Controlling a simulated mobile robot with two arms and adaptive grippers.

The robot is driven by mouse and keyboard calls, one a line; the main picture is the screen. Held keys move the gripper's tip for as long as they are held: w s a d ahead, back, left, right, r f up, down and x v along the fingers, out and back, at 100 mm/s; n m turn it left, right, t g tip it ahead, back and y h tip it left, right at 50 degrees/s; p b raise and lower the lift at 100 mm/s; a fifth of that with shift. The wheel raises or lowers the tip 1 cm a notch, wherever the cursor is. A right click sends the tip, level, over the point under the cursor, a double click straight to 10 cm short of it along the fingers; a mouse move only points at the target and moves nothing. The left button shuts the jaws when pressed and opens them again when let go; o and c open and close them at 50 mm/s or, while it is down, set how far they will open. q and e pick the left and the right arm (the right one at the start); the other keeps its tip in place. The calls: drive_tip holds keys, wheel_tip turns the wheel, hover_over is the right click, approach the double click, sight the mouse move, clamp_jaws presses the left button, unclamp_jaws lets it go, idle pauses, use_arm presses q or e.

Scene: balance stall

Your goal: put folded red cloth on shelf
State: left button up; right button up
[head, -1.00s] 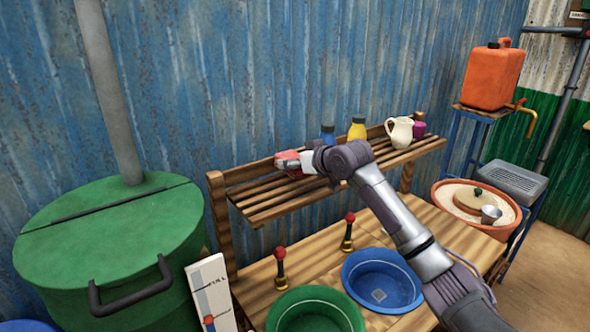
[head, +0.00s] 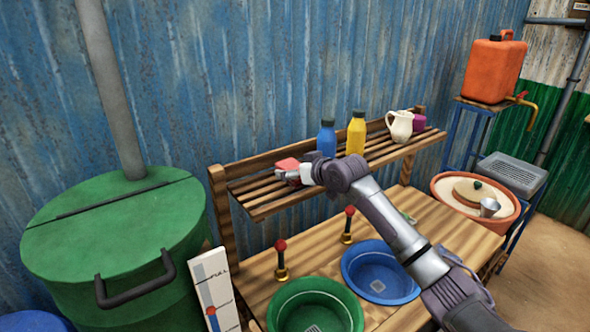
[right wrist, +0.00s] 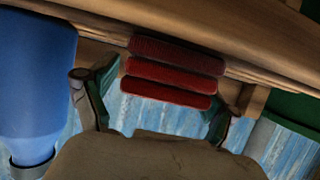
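The folded red cloth (head: 287,163) rests on the left part of the slatted wooden shelf (head: 268,207). In the right wrist view, which appears upside down, the cloth (right wrist: 172,72) shows as stacked red folds against the shelf edge (right wrist: 85,18). My right gripper (head: 290,178) is just in front of the cloth in the head view. Its two fingers (right wrist: 160,98) are spread at either side of the cloth's near end, and the gripper looks open. Whether a finger still touches the cloth is hard to tell. My left gripper is out of view.
A blue bottle (head: 326,138) stands close right of the cloth. A yellow bottle (head: 356,135), cream jug (head: 400,126) and purple cup (head: 419,122) stand farther right. Below are a green basin (head: 318,291), a blue basin (head: 378,272) and two red-knobbed levers. A green drum (head: 120,225) stands left.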

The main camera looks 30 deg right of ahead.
drive_tip(key=shift+r, duration=0.25)
drive_tip(key=shift+s+d, duration=0.1)
drive_tip(key=shift+s, duration=0.35)
drive_tip(key=b+v, duration=0.3)
drive_tip(key=v, duration=0.8)
drive_tip(key=shift+r, duration=0.2)
drive_tip(key=shift+f, duration=0.1)
